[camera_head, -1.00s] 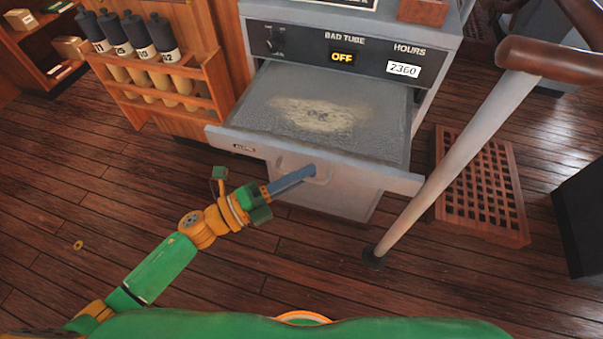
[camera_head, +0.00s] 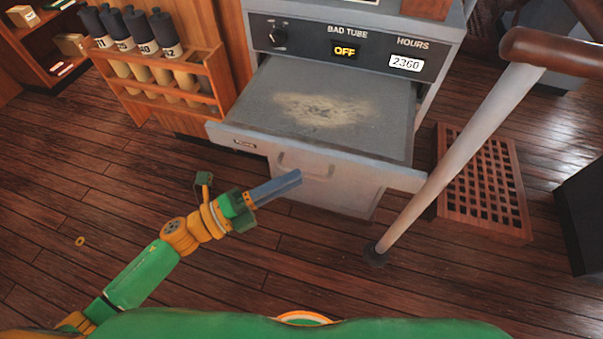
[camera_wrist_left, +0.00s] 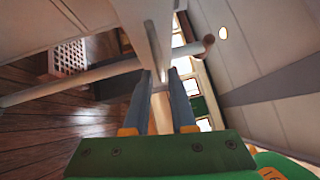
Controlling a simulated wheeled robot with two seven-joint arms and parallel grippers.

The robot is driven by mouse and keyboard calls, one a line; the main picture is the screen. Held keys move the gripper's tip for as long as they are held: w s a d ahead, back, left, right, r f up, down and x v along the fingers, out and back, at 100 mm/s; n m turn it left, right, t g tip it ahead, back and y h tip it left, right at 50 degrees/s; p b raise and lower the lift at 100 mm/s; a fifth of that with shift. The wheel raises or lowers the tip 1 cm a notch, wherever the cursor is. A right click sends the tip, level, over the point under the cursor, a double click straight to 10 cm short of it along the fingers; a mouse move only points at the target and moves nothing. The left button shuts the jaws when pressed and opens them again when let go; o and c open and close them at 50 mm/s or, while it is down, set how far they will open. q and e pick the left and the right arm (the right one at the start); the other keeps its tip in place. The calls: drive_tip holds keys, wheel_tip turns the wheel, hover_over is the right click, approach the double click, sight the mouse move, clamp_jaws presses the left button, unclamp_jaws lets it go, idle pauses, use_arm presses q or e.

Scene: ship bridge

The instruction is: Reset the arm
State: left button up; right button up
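My left arm (camera_head: 145,275), green and orange, comes in from the lower left in the head view. Its left gripper (camera_head: 297,176) has blue-grey fingers pointing up and right, just in front of the drawer's front. My right gripper is not in view.
A pale post (camera_head: 440,170) with a brown rail (camera_head: 560,52) stands to the right, by a wooden floor grate (camera_head: 485,195). A wooden rack (camera_head: 215,72) with several black-capped tubes is at the upper left.

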use_arm(q)
drive_tip(key=v, duration=0.4)
drive_tip(key=w+a+f+n+t+y+p, duration=0.45)
drive_tip(key=a+f+n+y, duration=0.55)
drive_tip(key=n, duration=0.4)
drive_tip(key=s+a+f+n+g+y+p, duration=0.35)
drive_tip(key=f+n, duration=0.25)
drive_tip(key=f, duration=0.3)
drive_tip(key=s+f+n+g+y+p, duration=0.1)
drive_tip(key=s+f+n+g, duration=0.2)
drive_tip(key=s, duration=0.6)
drive_tip(key=s+d+f+n+g+y+p, duration=0.1)
drive_tip(key=s+f+n+g, duration=0.2)
drive_tip(key=s, duration=0.6)
drive_tip(key=s+d+f+n+g+y, duration=0.1)
drive_tip(key=s+f+n+g, duration=0.2)
drive_tip(key=s+f, duration=0.3)
drive_tip(key=s, duration=0.3)
drive_tip(key=shift+p, duration=0.4)
